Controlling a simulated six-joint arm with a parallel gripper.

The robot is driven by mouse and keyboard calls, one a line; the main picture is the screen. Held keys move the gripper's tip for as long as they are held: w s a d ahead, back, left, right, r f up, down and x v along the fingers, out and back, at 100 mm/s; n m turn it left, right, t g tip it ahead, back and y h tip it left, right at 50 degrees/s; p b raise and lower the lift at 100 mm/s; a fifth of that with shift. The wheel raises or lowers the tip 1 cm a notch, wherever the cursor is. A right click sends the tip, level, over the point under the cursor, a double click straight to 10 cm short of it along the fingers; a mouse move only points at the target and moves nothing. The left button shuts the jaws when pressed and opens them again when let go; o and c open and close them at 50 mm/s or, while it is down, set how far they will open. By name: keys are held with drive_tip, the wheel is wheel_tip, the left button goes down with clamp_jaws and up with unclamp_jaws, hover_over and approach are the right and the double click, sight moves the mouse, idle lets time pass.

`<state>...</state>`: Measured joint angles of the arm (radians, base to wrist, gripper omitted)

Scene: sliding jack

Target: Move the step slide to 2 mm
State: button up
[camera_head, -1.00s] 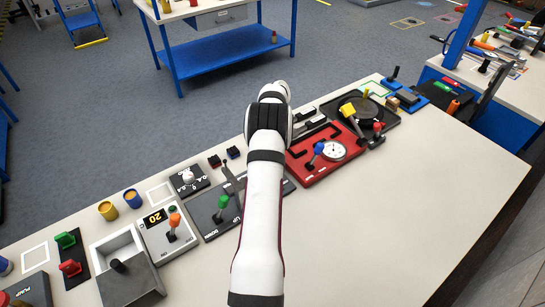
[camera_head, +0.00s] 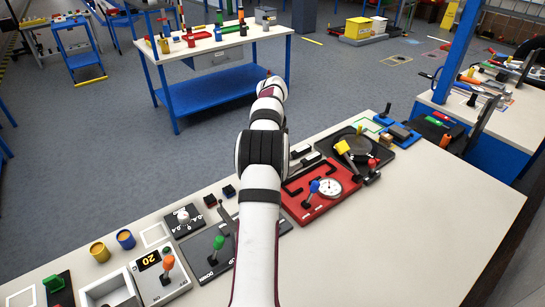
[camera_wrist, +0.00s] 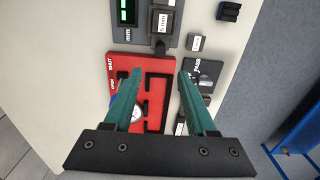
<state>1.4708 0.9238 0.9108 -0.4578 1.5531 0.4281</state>
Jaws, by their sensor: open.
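A grey unit with a green-lit display (camera_wrist: 127,12) and an "mm" label is at the top of the wrist view. Beside the display is a slide block (camera_wrist: 163,20) with a pale marked face and a dark knob (camera_wrist: 160,45) below it; this looks like the step slide. Its reading is too small to tell. My gripper (camera_wrist: 159,75) is open and empty, with its two green fingers apart over the red panel (camera_wrist: 158,65), the slide unit lying beyond the fingertips. In the head view my arm hides the gripper, and I cannot make out the slide there.
The red panel holds a dial (camera_head: 329,187) and a blue-knobbed lever (camera_head: 313,187). Left of my arm are a grey lever panel (camera_head: 200,262) and an orange-knobbed unit (camera_head: 155,287). A black turntable unit (camera_head: 352,148) stands to the right. The near right bench top (camera_head: 400,230) is clear.

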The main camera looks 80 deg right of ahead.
drive_tip(key=shift+r, duration=2)
wheel_tip(320, 180, up, 8)
